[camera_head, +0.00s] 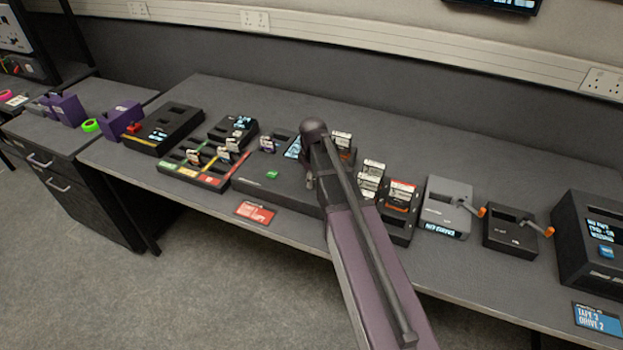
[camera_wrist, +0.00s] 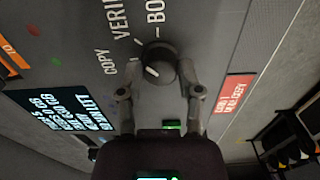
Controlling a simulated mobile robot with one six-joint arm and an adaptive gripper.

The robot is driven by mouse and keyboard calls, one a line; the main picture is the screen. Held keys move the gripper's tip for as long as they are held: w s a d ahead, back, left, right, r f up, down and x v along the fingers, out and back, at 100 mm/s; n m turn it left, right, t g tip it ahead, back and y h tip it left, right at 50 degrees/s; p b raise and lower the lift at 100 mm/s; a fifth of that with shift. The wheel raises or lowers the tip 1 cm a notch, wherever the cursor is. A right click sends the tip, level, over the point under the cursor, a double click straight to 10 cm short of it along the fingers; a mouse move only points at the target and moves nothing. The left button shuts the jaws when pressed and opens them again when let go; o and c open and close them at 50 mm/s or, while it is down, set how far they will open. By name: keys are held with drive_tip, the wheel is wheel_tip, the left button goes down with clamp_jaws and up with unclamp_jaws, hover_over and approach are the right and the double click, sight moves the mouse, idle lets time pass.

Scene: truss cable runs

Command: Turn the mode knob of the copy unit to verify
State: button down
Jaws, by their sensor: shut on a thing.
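The copy unit (camera_head: 285,190) is a long dark box on the bench in the head view, partly hidden by my arm. In the wrist view its dark face (camera_wrist: 85,75) carries a round black mode knob (camera_wrist: 160,52) with a white mark on its lower-left part. The words COPY, VERI… and BO… stand around the knob from left to top; the last two are cut off. My gripper (camera_wrist: 160,68) has one finger on each side of the knob and is shut on it. In the head view the knob and fingertips are hidden by my arm.
The wrist view shows a lit screen (camera_wrist: 65,112), a green button (camera_wrist: 172,126) and a red card (camera_wrist: 234,92). In the head view, slotted trays (camera_head: 205,165) stand left of the copy unit. The bench's back strip is clear.

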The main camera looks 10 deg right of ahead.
drive_tip(key=shift+d, duration=0.1)
idle(0.3)
drive_tip(key=shift+c, duration=1.2)
unclamp_jaws()
drive_tip(key=shift+r, duration=0.1)
